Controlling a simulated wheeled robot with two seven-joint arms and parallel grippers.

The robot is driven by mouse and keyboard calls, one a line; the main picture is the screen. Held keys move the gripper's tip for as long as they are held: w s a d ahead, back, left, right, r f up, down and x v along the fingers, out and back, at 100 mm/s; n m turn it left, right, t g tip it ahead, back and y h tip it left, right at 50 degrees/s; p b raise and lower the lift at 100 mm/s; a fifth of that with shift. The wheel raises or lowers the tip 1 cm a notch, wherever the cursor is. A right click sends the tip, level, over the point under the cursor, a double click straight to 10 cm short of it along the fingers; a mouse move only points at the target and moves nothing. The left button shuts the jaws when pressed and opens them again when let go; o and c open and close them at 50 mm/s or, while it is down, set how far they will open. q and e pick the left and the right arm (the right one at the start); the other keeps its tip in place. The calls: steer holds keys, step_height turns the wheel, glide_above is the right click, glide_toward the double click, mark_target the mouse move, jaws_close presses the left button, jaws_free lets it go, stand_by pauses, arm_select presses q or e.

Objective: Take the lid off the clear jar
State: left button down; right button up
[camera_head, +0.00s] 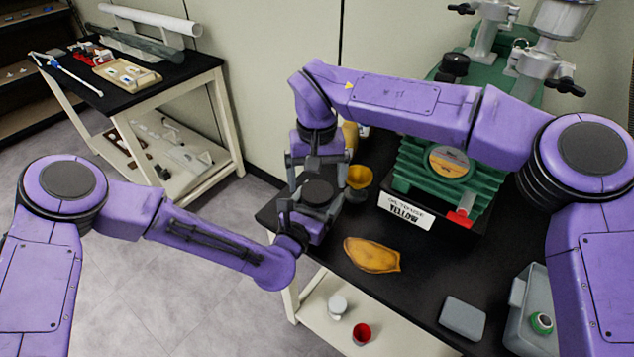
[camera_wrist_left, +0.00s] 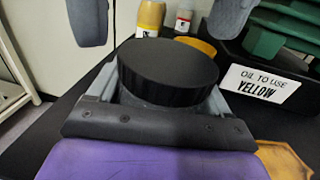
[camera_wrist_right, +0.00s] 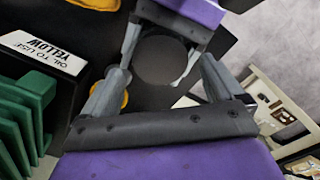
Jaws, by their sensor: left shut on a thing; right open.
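The round black lid (camera_head: 318,192) (camera_wrist_left: 168,72) (camera_wrist_right: 160,60) sits level between my two grippers near the table's left edge. The clear jar's body is hidden beneath it, so I cannot see the seam between them. My left gripper (camera_head: 312,222) is shut on the jar, its fingers at both sides below the lid in the left wrist view (camera_wrist_left: 165,98). My right gripper (camera_head: 318,165) is open above the lid. In the right wrist view its fingers (camera_wrist_right: 165,75) stand on either side of the lid, apart from each other.
A green machine (camera_head: 455,165) stands in a black tray with a white label (camera_head: 405,211) right of the grippers. A yellow funnel-like cup (camera_head: 359,176) and bottles (camera_wrist_left: 150,18) are close behind the lid. A grey box (camera_head: 463,317) is front right.

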step_height(320, 180, up, 2)
steer(key=shift+r, duration=0.2)
steer(key=shift+w+r+m+t, duration=0.15)
steer(key=shift+r+m+t, duration=0.15)
steer(key=shift+r+m, duration=0.8)
steer(key=shift+m, duration=0.7)
steer(key=m, duration=0.6)
steer(key=shift+d+r, duration=0.1)
steer(key=shift+r, duration=0.15)
steer(key=m, duration=0.3)
steer(key=shift+r, duration=0.1)
steer(key=m, duration=0.7)
steer(key=shift+r, duration=0.1)
steer(key=m, duration=0.6)
steer(key=shift+m, duration=0.3)
steer(key=m, duration=1.3)
steer(key=shift+m, duration=0.3)
steer(key=shift+f, duration=0.25)
step_height(320, 180, down, 8)
steer(key=shift+r, duration=0.2)
